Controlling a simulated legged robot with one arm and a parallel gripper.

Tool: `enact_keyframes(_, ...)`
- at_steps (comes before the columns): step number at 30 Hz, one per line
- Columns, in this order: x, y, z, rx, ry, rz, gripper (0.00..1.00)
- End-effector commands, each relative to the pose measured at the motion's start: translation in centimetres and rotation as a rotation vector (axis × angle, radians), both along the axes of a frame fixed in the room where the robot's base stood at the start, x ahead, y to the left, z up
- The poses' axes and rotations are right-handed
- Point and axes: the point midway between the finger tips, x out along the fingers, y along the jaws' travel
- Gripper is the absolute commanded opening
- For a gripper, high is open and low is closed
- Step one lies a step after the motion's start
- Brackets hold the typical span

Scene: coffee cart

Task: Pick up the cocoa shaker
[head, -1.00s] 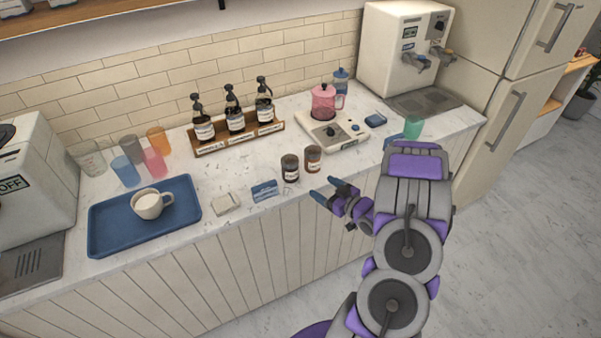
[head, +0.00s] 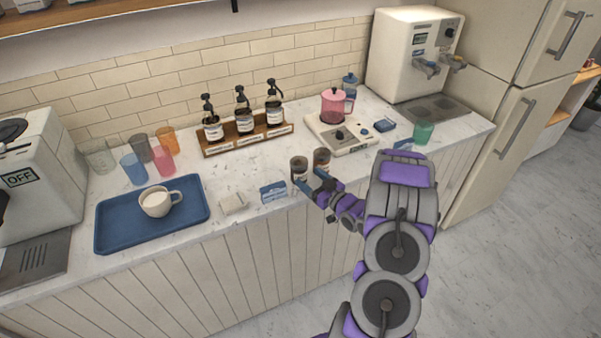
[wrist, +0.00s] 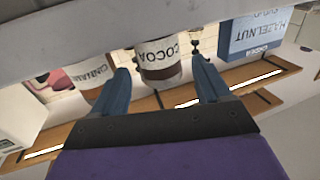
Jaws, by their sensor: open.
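The cocoa shaker (head: 299,165) is a small dark jar with a pale label, standing near the counter's front edge. In the wrist view the cocoa shaker (wrist: 160,62) reads "COCOA" and appears between my two spread blue fingers. My gripper (head: 311,179) is open at the counter's front edge, just in front of the shakers. In the wrist view my gripper (wrist: 162,82) holds nothing, and I cannot tell whether a finger touches the jar. The shaker's lower part is partly hidden by a finger in the head view.
The cinnamon shaker (head: 321,159) stands close to the right of the cocoa. A blue and white box (head: 272,191) lies to its left. A blue tray (head: 115,235) is further left.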

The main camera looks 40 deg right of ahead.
Motion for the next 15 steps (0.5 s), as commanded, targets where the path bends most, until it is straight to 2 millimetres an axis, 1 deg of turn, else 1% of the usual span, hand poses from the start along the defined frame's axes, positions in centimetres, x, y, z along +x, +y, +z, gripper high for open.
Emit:
enact_keyframes(1,0.6,0.1,-0.1,-0.001,0.0,0.002,0.76)
enact_keyframes(3,1.1,-0.1,-0.2,0.002,0.001,0.0,0.76)
enact_keyframes(8,1.8,-0.7,-0.4,0.008,0.001,0.0,0.76)
enact_keyframes(11,3.0,-1.0,-0.4,0.009,-0.003,0.001,0.76)
enact_keyframes(15,5.1,-0.7,-0.2,0.006,-0.001,0.002,0.76)
